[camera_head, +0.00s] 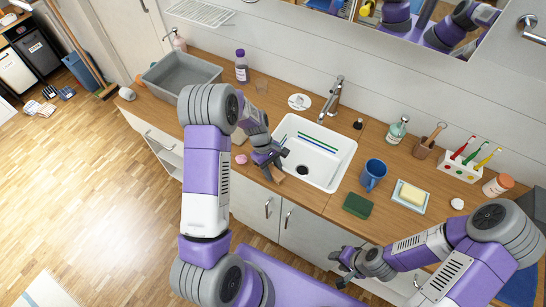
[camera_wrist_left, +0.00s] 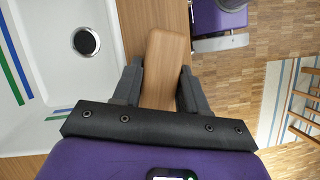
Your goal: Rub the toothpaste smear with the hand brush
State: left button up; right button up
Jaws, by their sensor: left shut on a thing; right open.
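My left gripper (camera_head: 271,165) is shut on the hand brush (camera_wrist_left: 167,55), a block with a plain wooden back. The brush (camera_head: 277,175) is at the counter's front edge, just left of the sink; its bristles are hidden. Blue and green stripes, seemingly the toothpaste smear (camera_head: 318,141), lie on the far inner wall of the white sink (camera_head: 341,156). They also show in the left wrist view (camera_wrist_left: 12,82). The brush is apart from the stripes. My right gripper (camera_head: 343,267) is open and empty in front of the counter, low at the right.
A faucet (camera_head: 332,98) stands behind the sink. A blue mug (camera_head: 372,175), a green sponge (camera_head: 357,205) and a soap dish (camera_head: 409,197) are to its right. A pink item (camera_head: 241,159), a purple bottle (camera_head: 242,67) and a grey basin (camera_head: 181,76) are to its left.

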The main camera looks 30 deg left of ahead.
pick_arm(q)
notch_tip(320, 180, up, 4)
jog(key=shift+d+p, duration=0.1)
jog(key=shift+p, duration=0.8)
jog(key=shift+r+p, duration=1.55)
jog(key=shift+r, duration=0.35)
jog(key=shift+f, duration=0.1)
